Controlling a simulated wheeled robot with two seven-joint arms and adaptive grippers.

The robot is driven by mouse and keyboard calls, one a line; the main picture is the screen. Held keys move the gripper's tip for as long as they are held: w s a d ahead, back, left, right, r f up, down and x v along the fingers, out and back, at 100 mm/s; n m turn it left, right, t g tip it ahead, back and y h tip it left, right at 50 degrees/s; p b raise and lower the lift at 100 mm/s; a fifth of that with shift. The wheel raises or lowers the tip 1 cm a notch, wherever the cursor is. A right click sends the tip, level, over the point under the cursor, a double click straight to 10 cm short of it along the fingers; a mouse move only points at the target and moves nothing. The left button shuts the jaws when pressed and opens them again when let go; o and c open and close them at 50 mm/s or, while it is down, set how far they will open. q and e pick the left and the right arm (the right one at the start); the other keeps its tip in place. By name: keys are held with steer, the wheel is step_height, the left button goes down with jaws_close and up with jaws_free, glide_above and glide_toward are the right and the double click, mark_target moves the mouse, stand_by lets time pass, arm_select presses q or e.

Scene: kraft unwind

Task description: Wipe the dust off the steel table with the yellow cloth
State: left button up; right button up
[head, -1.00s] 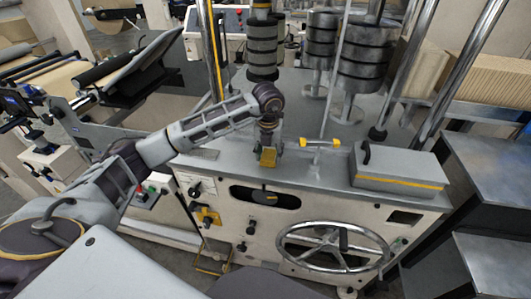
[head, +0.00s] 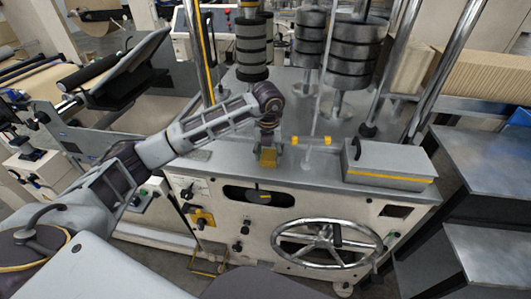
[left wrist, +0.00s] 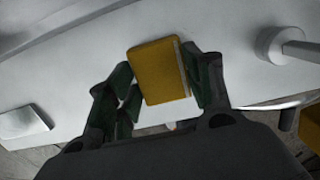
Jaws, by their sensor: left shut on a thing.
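The steel table (head: 220,165) is the grey top of a large machine and fills the middle of the head view. My left gripper (head: 268,147) is over its front part, pointing down. It is shut on the yellow cloth (head: 268,158), which shows as a small folded block near the front edge. In the left wrist view the cloth (left wrist: 158,72) sits between the two dark green fingers. Whether it touches the steel is hard to tell. I cannot make out dust clearly on the top. My right gripper is out of view.
A grey box with a yellow stripe (head: 390,165) stands on the table's right front. A yellow-ended bar (head: 311,141) is just right of the gripper. Stacks of dark discs (head: 252,50) and steel posts rise behind. A handwheel (head: 327,241) is on the front panel.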

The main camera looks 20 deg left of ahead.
mark_target(284, 161)
arm_select(q)
steer(key=shift+w+d+f, duration=0.1)
steer(key=shift+w+d, duration=0.05)
steer(key=shift+d, duration=0.45)
steer(key=shift+w+d, duration=0.1)
steer(key=shift+d, duration=0.45)
steer(key=shift+d, duration=0.15)
steer(key=shift+w+d+r, duration=0.1)
steer(key=shift+w+d, duration=0.15)
steer(key=shift+d, duration=0.5)
steer(key=shift+w+d+r, duration=0.1)
steer(key=shift+w+d, duration=0.1)
steer(key=shift+d, duration=0.5)
steer(key=shift+f+b, duration=0.15)
steer(key=shift+b, duration=0.2)
steer(key=shift+a, duration=0.15)
steer(key=shift+s+a, duration=0.2)
steer(key=shift+a, duration=0.6)
steer(key=shift+s+a, duration=0.2)
steer(key=shift+a, duration=0.55)
